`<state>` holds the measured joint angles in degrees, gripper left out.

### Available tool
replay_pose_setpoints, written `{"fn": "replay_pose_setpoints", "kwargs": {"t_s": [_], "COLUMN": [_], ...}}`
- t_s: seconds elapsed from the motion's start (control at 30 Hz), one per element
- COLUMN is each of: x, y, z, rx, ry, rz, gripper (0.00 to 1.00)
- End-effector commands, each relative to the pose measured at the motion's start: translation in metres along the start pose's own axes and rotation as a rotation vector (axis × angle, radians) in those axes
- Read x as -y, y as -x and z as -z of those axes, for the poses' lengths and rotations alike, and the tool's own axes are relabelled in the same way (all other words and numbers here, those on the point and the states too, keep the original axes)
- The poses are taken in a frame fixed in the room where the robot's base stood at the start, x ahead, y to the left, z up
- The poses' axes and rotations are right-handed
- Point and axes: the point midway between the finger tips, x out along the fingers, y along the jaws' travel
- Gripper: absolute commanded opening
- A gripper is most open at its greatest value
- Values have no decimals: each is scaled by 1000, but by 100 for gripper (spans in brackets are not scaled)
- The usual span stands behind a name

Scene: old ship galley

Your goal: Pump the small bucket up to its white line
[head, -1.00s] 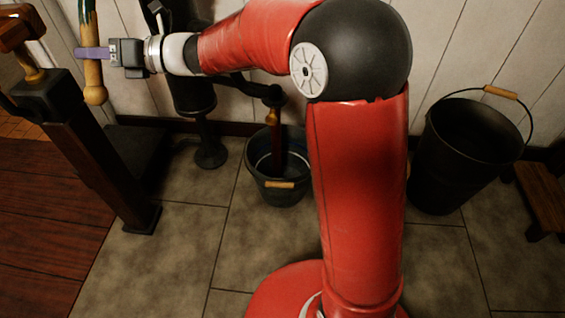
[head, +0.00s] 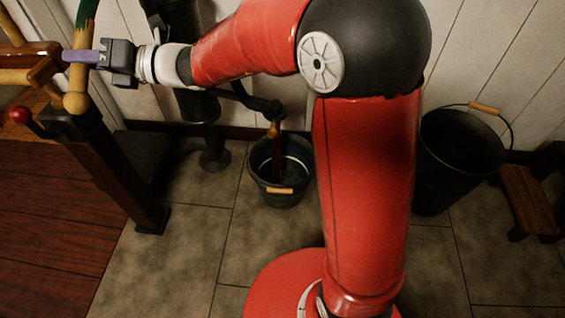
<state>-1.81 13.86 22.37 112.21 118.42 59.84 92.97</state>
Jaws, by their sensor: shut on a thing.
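The small dark bucket (head: 257,176) stands on the tiles under the pump's spout (head: 273,128), its wooden grip hanging at the front. A pale line rings its inside wall. A dark red-brown column runs from the spout into it; I cannot tell if this is water. The liquid level is not clear. The dark pump body (head: 200,108) stands by the wall. My gripper (head: 80,57) is at upper left, its purple fingers shut on the wooden pump handle (head: 76,102), which has a green upper part and leans right at its top.
A larger black bucket (head: 440,170) and a small wooden stool (head: 528,195) stand at right. A dark post (head: 115,165) with a red-knobbed lever (head: 20,115) stands at left, close below my gripper. Tiled floor is clear in front of the small bucket.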

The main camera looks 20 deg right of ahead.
Motion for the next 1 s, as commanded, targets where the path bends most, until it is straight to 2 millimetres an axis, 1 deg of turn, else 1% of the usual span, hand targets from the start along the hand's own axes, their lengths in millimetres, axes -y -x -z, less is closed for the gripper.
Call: {"fn": "replay_pose_setpoints", "kwargs": {"t_s": [0.07, 0.17, 0.5, 0.6, 0.7, 0.9, 0.97, 1.0], "x": [-3, -15, -65, -74, -78, -77, -72, -66], "y": [0, -2, -9, -11, -12, -12, -11, -10], "z": [-3, -11, -45, -52, -54, -52, -49, -44], "rx": [3, 6, 44, 50, 51, 49, 47, 44], "ry": [-1, -31, -247, -298, -318, -317, -309, -294], "rz": [-3, -3, -6, -5, -4, -4, -3, -3], "gripper": [0, 0, 0, 0, 0, 0, 0, 0]}}
